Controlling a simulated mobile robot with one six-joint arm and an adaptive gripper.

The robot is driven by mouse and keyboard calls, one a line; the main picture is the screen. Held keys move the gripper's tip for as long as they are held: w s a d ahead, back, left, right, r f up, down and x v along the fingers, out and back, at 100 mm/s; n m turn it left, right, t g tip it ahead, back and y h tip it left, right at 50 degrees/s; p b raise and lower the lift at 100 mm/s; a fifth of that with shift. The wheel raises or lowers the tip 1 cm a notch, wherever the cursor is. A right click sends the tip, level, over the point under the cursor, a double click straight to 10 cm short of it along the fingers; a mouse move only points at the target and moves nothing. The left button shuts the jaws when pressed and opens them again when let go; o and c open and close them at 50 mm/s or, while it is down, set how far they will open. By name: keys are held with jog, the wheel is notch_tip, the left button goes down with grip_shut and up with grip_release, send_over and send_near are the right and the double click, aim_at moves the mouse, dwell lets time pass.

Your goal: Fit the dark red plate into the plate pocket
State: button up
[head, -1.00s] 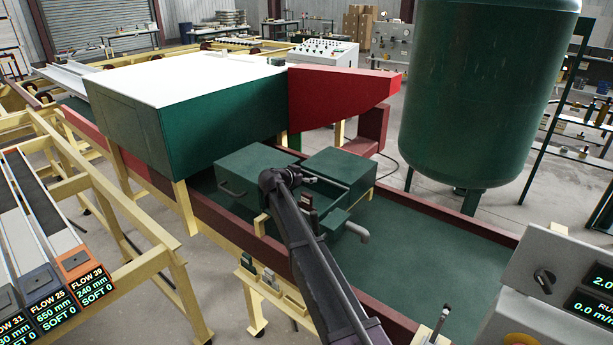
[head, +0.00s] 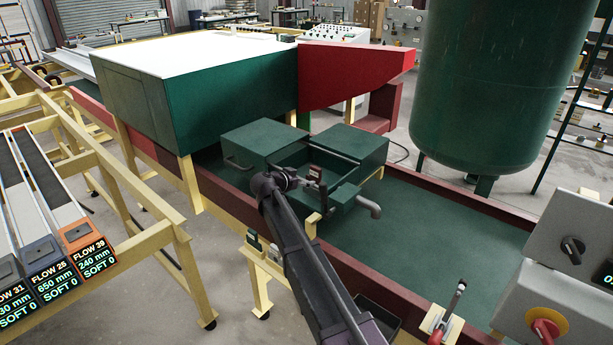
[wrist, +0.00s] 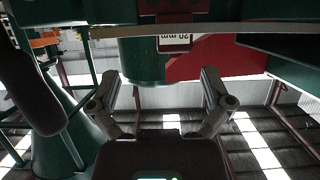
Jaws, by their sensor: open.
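In the wrist view my gripper (wrist: 160,88) is open, its two fingers spread with nothing between them. A dark red piece (wrist: 174,9) with an upside-down white "20 mm" label lies beyond the fingertips at the top edge; I take it for the dark red plate. In the head view my gripper (head: 304,184) is at the end of my dark arm, beside the green box assembly. A small dark red piece (head: 315,172) shows close to it; I cannot tell whether they touch. The plate pocket cannot be made out clearly.
Green boxes (head: 265,140) stand over the long green bed, which has dark red side rails (head: 458,198). A grey pipe end (head: 368,206) juts out near the gripper. A small rack (head: 262,252) hangs on the near side. The bed at right (head: 420,240) is clear.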

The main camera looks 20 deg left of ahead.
jog(key=s+a+f+b, duration=0.1)
jog(key=s+f+b, duration=0.6)
jog(key=s, duration=0.1)
jog(key=shift+a+f, duration=0.25)
jog(key=shift+f, duration=0.1)
jog(key=shift+s, duration=0.15)
dwell(0.9)
